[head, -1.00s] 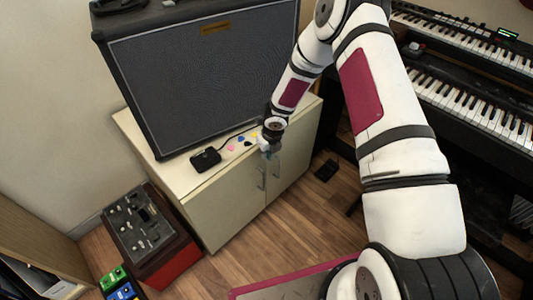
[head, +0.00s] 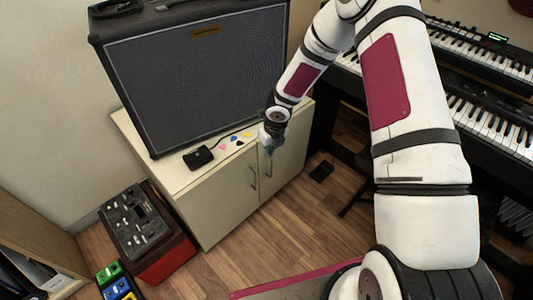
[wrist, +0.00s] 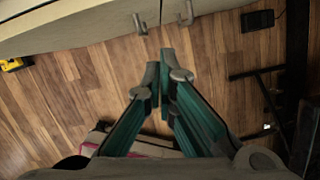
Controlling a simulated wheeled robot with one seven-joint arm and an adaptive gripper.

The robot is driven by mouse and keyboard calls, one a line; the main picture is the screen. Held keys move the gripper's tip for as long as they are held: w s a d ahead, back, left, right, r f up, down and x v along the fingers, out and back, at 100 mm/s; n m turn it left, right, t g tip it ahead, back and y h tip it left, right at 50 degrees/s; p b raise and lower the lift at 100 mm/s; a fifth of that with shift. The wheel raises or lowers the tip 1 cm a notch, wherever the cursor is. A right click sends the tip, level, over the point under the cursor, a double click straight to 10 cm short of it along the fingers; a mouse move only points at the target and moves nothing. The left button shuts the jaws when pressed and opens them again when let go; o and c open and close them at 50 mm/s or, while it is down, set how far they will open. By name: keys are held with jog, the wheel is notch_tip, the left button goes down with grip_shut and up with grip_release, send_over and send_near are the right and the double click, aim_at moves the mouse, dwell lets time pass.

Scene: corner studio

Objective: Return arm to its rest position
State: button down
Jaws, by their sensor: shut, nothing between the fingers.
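My gripper (head: 267,146) hangs at the end of my bent arm, in front of the pale cabinet's front edge in the head view. It looks small there and its fingers are partly hidden by the wrist.
A large amplifier (head: 200,75) stands on the pale cabinet (head: 225,205), beside a small black pedal (head: 198,157) and coloured picks (head: 235,141). Keyboards (head: 490,120) stand at right. A red-sided mixer unit (head: 145,235) is at left. A black floor pedal (head: 321,170) lies near the cabinet.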

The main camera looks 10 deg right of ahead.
jog(key=s+d+r+m+h+p, duration=0.15)
jog(key=s+d+r+m, duration=0.35)
jog(key=r, duration=0.7)
jog(key=s+d+r+m+h+p, duration=0.1)
jog(key=s+r+m+p, duration=0.25)
jog(key=r+m, duration=0.65)
jog(key=s+d+r+m+h+p, duration=0.1)
jog(key=s+d+r+m+h, duration=0.25)
jog(key=r, duration=1.15)
jog(key=s+a+r+m+y+p, duration=0.1)
jog(key=s+a+r+m+p, duration=0.1)
jog(key=s+r+m, duration=0.3)
jog(key=s+a+r+m+t+y+p, duration=0.1)
jog(key=s+r+m, duration=0.4)
jog(key=s, duration=0.9)
jog(key=s+a+r+m+y+p, duration=0.2)
jog(key=s+r+m, duration=0.3)
jog(key=s+m, duration=0.4)
jog(key=shift+s+a+m+t+y+p, duration=0.15)
jog(key=shift+a+m+t+y+p, duration=0.2)
jog(key=shift+m+y+p, duration=0.35)
jog(key=shift+r, duration=0.1)
